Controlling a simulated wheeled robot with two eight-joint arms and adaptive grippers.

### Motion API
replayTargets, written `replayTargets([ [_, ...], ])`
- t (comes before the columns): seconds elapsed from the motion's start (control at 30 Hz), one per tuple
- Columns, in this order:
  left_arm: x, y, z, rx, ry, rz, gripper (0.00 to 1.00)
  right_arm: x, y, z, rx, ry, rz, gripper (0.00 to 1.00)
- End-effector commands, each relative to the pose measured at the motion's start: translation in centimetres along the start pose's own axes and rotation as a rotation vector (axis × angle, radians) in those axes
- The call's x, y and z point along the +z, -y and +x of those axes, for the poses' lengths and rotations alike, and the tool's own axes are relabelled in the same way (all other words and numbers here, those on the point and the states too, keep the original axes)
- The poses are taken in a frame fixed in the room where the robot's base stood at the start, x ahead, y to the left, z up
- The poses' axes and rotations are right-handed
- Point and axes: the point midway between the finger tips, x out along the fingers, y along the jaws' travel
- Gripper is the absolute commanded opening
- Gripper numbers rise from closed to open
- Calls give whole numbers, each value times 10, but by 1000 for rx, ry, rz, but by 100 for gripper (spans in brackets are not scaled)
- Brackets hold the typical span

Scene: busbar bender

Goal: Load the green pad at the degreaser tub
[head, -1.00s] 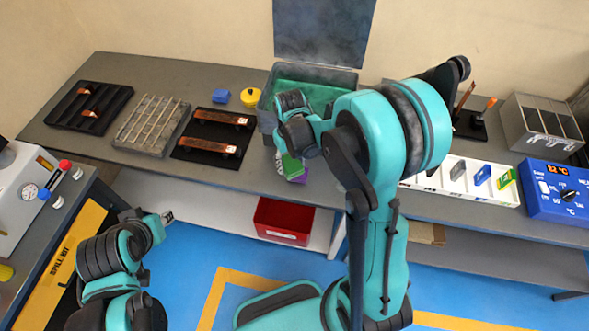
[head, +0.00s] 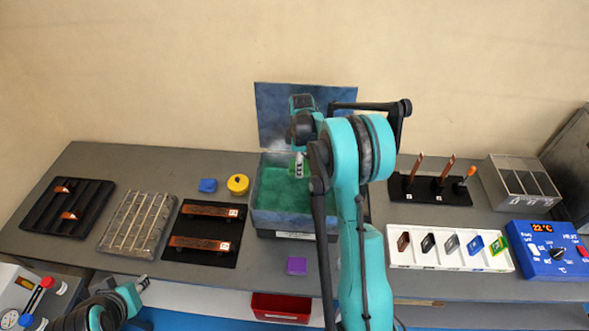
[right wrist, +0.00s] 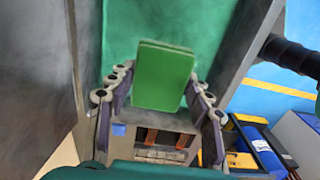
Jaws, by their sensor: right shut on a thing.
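The green pad (right wrist: 163,75) is between the fingers of my right gripper (right wrist: 160,92) in the right wrist view, its broad face toward the camera. My right gripper (head: 299,166) is shut on it, over the open degreaser tub (head: 282,224) in the head view. Green liquid fills the tub's inside, and its lid (head: 275,115) stands open against the wall. The gripper and arm hide part of the tub and most of the pad in the head view. My left gripper (head: 141,285) is low at the left, away from the tub; its jaws are too small to read.
A purple block (head: 297,265) lies in front of the tub. A blue block (head: 208,185) and a yellow round container (head: 238,184) stand left of it. A white tray (head: 450,262) of coloured pads, one green, and a blue control box (head: 548,250) are at right.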

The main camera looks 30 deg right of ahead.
Motion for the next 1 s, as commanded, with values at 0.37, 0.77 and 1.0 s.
replayTargets([
  [0.37, 7, 0, 10, 0, 0, 0, 31, 0, 0, 22, 0, 0, -1, 28],
  [0.77, 23, 0, 32, 0, 0, 0, 31, 0, 0, 65, 0, 0, -1, 28],
  [1.0, 35, 0, 48, 0, 0, 0, 31, 0, 0, 90, 0, 0, -1, 28],
])
